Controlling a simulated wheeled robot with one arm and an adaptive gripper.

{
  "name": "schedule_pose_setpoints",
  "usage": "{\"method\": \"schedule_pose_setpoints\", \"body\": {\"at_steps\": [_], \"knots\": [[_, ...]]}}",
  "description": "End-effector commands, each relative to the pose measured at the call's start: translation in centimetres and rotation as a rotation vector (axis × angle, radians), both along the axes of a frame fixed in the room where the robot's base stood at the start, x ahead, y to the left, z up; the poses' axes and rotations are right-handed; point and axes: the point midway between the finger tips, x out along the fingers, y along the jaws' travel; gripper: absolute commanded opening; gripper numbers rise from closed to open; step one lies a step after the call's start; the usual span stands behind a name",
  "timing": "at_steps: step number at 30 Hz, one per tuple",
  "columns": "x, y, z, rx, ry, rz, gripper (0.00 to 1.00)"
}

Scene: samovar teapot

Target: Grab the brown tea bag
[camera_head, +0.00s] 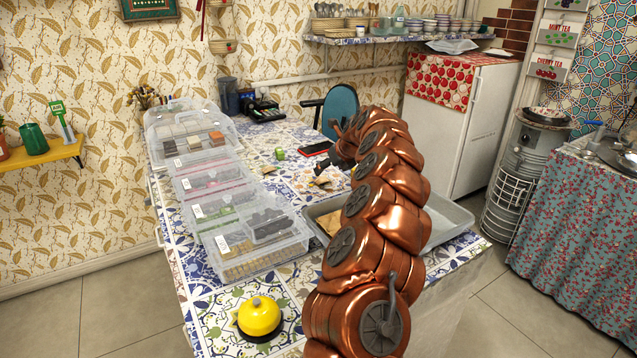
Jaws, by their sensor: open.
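My copper-coloured arm reaches away across the tiled table. My gripper (338,163) is the dark part at its far end, low over the table and partly hidden by the arm; its fingers are hard to make out. A small brownish packet (322,181), perhaps the brown tea bag, lies on the table just to the near left of the gripper. I cannot tell whether they touch. A yellow-brown flat piece (328,221) shows in the grey tray (447,222), partly behind the arm. A brown item (217,138) also shows in the far clear box (160,122).
Clear lidded boxes (235,208) stand along the table's left side. A yellow bell (259,317) is at the near edge. A red-and-black flat object (316,148) and a small green item (280,154) lie behind the packet. A blue chair (342,105) stands beyond the table.

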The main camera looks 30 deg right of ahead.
Motion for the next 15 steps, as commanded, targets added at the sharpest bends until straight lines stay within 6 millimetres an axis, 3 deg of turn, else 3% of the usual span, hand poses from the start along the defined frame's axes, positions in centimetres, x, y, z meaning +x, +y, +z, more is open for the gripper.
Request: {"method": "schedule_pose_setpoints", "body": {"at_steps": [15], "knots": [[2.4, 0.1, -4.0, -0.001, 0.004, 0.003, 0.75]]}}
